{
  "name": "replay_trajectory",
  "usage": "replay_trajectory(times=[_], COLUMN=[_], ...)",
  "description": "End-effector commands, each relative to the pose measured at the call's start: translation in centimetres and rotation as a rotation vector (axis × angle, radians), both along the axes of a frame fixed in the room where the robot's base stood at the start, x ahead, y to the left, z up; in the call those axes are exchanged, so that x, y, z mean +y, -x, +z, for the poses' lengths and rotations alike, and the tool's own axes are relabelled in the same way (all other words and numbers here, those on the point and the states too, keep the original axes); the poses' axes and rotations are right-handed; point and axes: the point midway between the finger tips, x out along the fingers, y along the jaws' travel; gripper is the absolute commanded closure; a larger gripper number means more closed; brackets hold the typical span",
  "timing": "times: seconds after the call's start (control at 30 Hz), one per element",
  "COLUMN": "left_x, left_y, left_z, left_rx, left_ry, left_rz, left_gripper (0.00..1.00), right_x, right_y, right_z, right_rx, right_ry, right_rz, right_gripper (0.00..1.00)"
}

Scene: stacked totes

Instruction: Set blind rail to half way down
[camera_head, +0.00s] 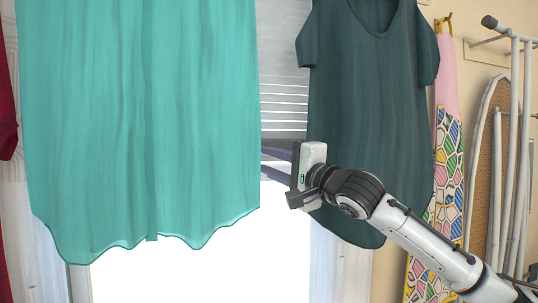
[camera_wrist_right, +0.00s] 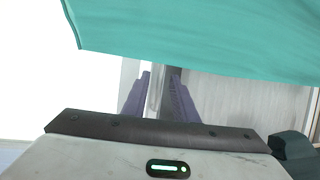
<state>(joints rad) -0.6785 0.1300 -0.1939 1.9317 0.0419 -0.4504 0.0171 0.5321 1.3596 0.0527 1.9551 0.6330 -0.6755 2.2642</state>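The blind (camera_head: 284,95) hangs in the window, partly hidden by a teal garment on the left and a dark green one on the right. My right gripper (camera_head: 275,163) is at the blind's lower edge, fingers pointing left. In the wrist view its two purple-grey fingers (camera_wrist_right: 160,97) stand apart on either side of the rail, and it looks open. My left gripper is out of view.
The teal garment (camera_head: 140,120) hangs close to the right fingertips and covers part of the wrist view. The dark green garment (camera_head: 370,110) hangs behind my right wrist.

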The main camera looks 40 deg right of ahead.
Motion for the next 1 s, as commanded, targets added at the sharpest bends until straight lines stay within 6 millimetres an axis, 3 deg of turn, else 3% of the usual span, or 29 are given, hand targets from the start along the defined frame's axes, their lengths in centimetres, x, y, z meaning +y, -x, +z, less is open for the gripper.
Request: replay_trajectory(times=[0.2,0.37,1.0], left_x=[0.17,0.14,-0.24], left_y=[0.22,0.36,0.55], left_z=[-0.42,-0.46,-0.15], left_rx=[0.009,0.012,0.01], left_ry=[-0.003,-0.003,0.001], left_rz=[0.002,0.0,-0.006], left_gripper=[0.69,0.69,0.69], right_x=[0.0,0.01,0.02], right_y=[-0.03,-0.02,0.01], right_z=[-0.08,-0.07,-0.01], right_rx=[0.0,0.001,0.0], right_ry=[0.0,0.0,0.001], right_rz=[0.0,0.0,0.0], right_gripper=[0.74,1.0,1.0])
